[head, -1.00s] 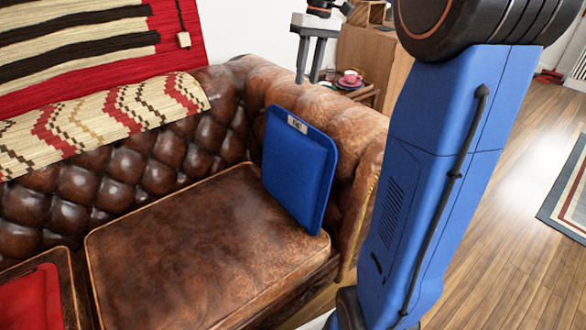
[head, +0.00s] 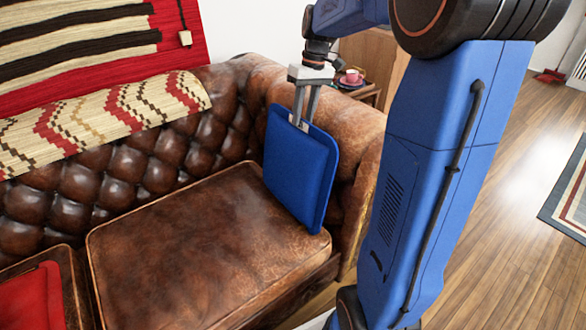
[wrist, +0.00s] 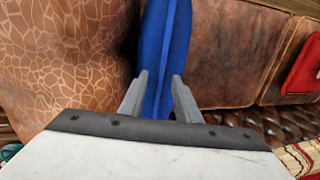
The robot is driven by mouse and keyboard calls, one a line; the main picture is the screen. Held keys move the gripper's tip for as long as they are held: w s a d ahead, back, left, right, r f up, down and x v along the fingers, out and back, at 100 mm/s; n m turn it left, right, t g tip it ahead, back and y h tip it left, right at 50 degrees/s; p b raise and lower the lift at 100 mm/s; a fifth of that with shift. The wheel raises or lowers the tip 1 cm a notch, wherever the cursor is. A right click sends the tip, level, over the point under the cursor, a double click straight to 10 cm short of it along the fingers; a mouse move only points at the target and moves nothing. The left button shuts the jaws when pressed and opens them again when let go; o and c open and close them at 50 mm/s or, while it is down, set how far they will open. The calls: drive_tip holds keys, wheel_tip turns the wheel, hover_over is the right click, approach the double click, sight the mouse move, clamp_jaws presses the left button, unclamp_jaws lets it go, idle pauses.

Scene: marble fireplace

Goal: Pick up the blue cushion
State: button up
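The blue cushion (head: 300,170) stands upright on the brown leather sofa, leaning near its right arm. In the wrist view, the two fingers (wrist: 160,76) stand apart, one on each side of the cushion's edge (wrist: 164,40). I cannot tell whether either finger touches it.
The sofa seat (head: 200,245) is clear to the cushion's left. A red cushion (head: 35,298) lies at the lower left. A patterned woven cloth (head: 110,120) drapes over the backrest. A pink cup (head: 351,75) stands on a small table behind the sofa arm.

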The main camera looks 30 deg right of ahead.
drive_tip(key=shift+a+f, duration=0.2)
drive_tip(key=shift+f, duration=0.6)
clamp_jaws()
idle(0.9)
